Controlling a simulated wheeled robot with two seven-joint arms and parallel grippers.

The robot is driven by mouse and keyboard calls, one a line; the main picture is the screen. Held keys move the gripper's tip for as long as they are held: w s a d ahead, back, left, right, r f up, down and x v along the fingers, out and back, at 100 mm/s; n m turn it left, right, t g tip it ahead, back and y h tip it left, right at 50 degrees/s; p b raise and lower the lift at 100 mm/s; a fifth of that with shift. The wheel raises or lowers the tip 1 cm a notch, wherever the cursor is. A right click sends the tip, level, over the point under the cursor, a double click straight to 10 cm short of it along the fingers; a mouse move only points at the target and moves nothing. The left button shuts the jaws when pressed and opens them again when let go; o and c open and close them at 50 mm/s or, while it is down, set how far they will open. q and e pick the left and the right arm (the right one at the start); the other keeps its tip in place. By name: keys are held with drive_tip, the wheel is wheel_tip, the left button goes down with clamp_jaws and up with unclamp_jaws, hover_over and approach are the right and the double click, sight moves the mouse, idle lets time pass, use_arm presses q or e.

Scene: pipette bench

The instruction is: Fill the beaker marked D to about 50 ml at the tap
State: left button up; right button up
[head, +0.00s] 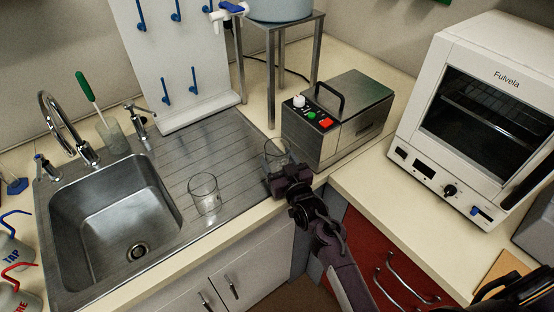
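A clear glass beaker (204,194) stands upright on the ribbed drainer right of the sink. A second clear glass beaker (277,153) stands at the drainer's right end, beside the metal-lidded bath. I cannot read a letter on either. My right gripper (279,178) is at the near side of the second beaker and hides its lower part. I cannot tell whether its fingers are open or closed on the glass. The tap (66,128), with a curved chrome spout, rises behind the steel sink (120,225). No water shows from it. My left gripper is not in view.
The metal-lidded bath (340,118) stands close right of my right gripper. A white pegboard (170,65) and a metal stand (276,60) are behind the drainer. A jar with a green-handled brush (112,135) is behind the sink. Wash bottles (12,255) stand at left, an oven (475,115) at right.

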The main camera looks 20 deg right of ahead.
drive_tip(key=c, duration=0.4)
drive_tip(key=shift+c, duration=0.2)
drive_tip(key=shift+r, duration=0.1)
wheel_tip(320, 180, up, 20)
drive_tip(key=b, duration=0.2)
drive_tip(key=shift+b, duration=0.35)
